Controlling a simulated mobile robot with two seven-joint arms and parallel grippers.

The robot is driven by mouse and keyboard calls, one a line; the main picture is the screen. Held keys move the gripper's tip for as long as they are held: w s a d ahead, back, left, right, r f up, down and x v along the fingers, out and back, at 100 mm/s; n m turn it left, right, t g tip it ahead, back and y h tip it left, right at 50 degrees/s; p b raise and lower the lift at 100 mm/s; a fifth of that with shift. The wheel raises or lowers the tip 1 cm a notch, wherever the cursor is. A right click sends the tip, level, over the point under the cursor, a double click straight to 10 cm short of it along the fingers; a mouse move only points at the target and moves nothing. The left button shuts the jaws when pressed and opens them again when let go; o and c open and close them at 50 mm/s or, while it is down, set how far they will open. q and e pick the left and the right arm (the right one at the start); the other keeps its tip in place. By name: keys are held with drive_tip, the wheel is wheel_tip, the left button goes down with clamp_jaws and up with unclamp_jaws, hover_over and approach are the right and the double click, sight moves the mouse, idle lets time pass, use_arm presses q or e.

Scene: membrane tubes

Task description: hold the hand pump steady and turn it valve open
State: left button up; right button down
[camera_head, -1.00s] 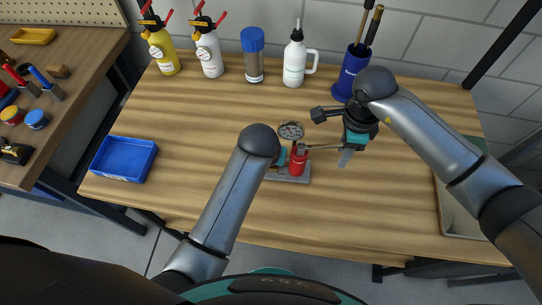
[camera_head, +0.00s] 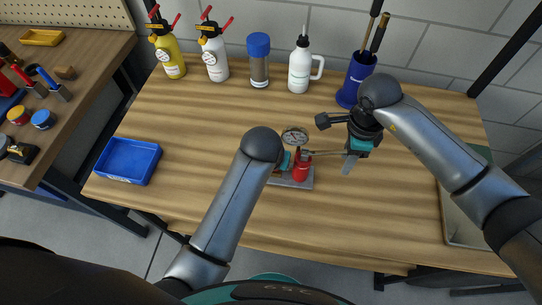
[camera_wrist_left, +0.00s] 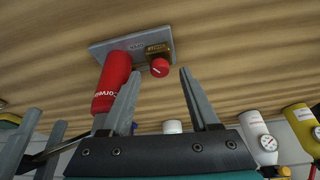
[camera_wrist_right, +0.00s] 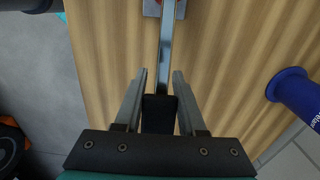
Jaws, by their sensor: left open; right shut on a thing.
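The hand pump, a red cylinder (camera_head: 301,169) with a round gauge (camera_head: 295,136), stands on a grey base plate (camera_head: 300,183) mid-table. In the left wrist view the pump's red cylinder (camera_wrist_left: 112,82) lies left of a brass block (camera_wrist_left: 157,49) with a red valve knob (camera_wrist_left: 160,68). My left gripper (camera_wrist_left: 154,82) is open and empty, the knob in line with the gap between its fingertips. In the head view my arm hides it. My right gripper (camera_wrist_right: 158,75) is shut on the black grip (camera_wrist_right: 158,113) of the pump's long handle (camera_wrist_right: 168,45).
A blue tray (camera_head: 126,178) sits at the table's left. Several bottles line the back, among them a white one (camera_head: 300,68), with a blue tool holder (camera_head: 355,82) to their right. A grey tray (camera_head: 454,225) is at the right edge. The front middle is clear.

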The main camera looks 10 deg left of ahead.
use_arm(q)
drive_tip(key=v, duration=1)
drive_tip(key=shift+s+r, duration=0.25)
drive_tip(key=shift+a, duration=0.1)
